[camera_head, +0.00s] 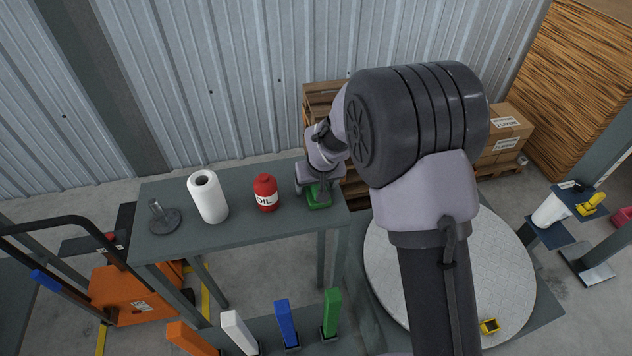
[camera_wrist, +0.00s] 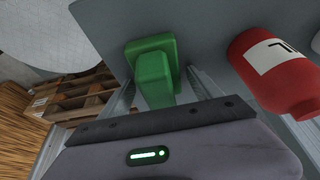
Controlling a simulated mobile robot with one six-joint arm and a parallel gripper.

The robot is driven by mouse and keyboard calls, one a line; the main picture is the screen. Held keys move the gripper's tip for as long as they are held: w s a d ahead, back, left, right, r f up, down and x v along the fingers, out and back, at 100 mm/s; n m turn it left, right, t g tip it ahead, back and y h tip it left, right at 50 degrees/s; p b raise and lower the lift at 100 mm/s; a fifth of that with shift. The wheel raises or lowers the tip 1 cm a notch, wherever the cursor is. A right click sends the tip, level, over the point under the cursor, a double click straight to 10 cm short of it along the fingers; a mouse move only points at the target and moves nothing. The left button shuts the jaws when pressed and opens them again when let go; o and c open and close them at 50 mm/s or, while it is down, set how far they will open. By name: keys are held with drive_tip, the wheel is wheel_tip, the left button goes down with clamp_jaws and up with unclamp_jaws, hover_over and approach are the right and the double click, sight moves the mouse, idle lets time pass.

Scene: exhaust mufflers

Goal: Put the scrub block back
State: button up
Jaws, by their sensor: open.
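A green block (camera_head: 319,197), which looks like the scrub block, sits at the right end of the grey table (camera_head: 240,232). In the wrist view the green block (camera_wrist: 153,72) shows a wider plate with a narrower raised grip. My gripper (camera_head: 318,184) is over it, pointing down. In the wrist view my gripper (camera_wrist: 160,95) is open, with one finger on each side of the raised grip. I cannot tell whether either finger touches it. My gripper hides part of the block in the head view.
A red oil bottle (camera_head: 266,193) stands close left of the block, then a paper roll (camera_head: 208,197) and a dark stand (camera_head: 163,219). Several coloured upright pieces, including a green one (camera_head: 331,313), stand lower in front. A round plate (camera_head: 505,275) holds a small yellow item (camera_head: 489,325).

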drive_tip(key=p+v, duration=0.1)
drive_tip(key=v, duration=1)
drive_tip(key=shift+r+p, duration=0.3)
drive_tip(key=shift+r, duration=0.15)
drive_tip(key=shift+s+d+r, duration=0.15)
drive_tip(key=shift+s+r, duration=0.1)
drive_tip(key=shift+r, duration=0.05)
drive_tip(key=s+d+r+m+t, duration=0.1)
drive_tip(key=s+d+r+m, duration=0.2)
drive_tip(key=s+d+r, duration=0.35)
drive_tip(key=s+d+r+m, duration=0.2)
drive_tip(key=s+d+r, duration=0.2)
drive_tip(key=s+r, duration=0.5)
drive_tip(key=s+f+m, duration=0.2)
drive_tip(key=s, duration=1)
drive_tip(key=shift+d+m+t+y, duration=0.3)
drive_tip(key=shift+d+y, duration=0.05)
drive_tip(key=shift+y, duration=0.05)
drive_tip(key=shift+w, duration=0.1)
wheel_tip(320, 180, down, 15)
drive_tip(key=b, duration=1.4)
drive_tip(key=shift+r+b, duration=0.25)
drive_tip(key=shift+b, duration=0.05)
